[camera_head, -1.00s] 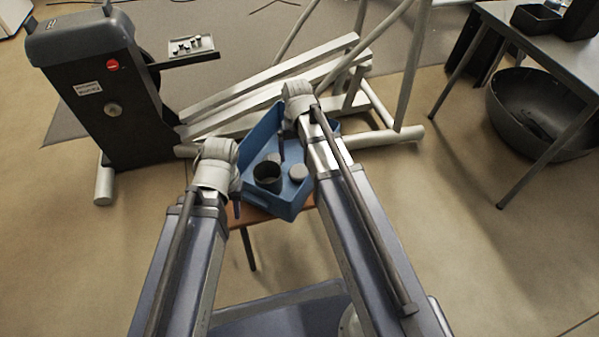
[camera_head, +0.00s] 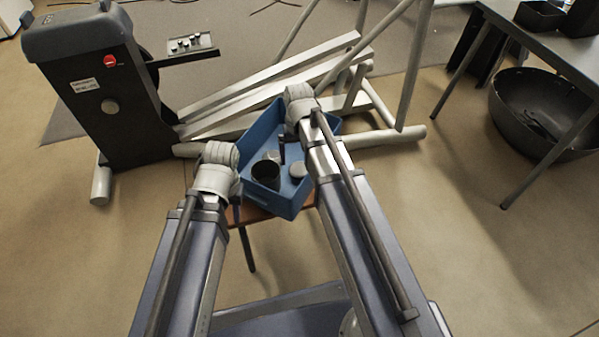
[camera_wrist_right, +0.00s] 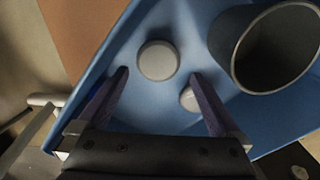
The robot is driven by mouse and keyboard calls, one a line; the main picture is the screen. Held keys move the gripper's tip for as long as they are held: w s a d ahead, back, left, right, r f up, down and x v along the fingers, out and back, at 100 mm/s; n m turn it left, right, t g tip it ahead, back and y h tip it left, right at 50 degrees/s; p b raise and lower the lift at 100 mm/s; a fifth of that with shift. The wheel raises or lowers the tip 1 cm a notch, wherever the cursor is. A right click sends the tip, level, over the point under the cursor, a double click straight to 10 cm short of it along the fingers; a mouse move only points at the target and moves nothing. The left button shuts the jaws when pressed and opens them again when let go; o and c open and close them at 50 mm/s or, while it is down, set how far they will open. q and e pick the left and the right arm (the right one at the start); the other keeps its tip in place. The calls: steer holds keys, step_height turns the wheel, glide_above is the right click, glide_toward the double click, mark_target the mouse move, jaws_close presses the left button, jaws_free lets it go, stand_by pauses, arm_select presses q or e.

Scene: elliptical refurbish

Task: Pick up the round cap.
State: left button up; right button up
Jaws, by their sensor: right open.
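A round, pale grey cap (camera_head: 298,169) lies on the floor of the blue bin, to the right of a dark open cup (camera_head: 265,174). The right wrist view shows the cap (camera_wrist_right: 158,60) just beyond my open right gripper (camera_wrist_right: 158,82), nothing between the fingers gripped. A second small pale round piece (camera_wrist_right: 188,98) lies beside the right-hand finger in that view, partly hidden by it. In the head view my right gripper (camera_head: 283,150) is over the bin, mostly hidden by its wrist. My left gripper (camera_head: 237,212) hangs outside the bin's left side; its jaws are unclear.
The blue bin (camera_head: 291,206) has raised walls and stands on a small brown table (camera_head: 256,214). A grey exercise machine (camera_head: 95,95) stands behind and left. A table with a dark tub (camera_head: 540,125) is at the right.

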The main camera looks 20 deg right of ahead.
steer(key=f+b, duration=0.4)
steer(key=f, duration=0.1)
steer(key=shift+w+d, duration=0.15)
steer(key=shift+d, duration=0.05)
steer(key=shift+r, duration=0.15)
steer(key=c, duration=1.1)
steer(key=shift+r, duration=0.1)
step_height(320, 180, up, 10)
steer(key=p, duration=1)
step_height(320, 180, up, 27)
steer(key=p, duration=2.7)
glide_above(299, 167)
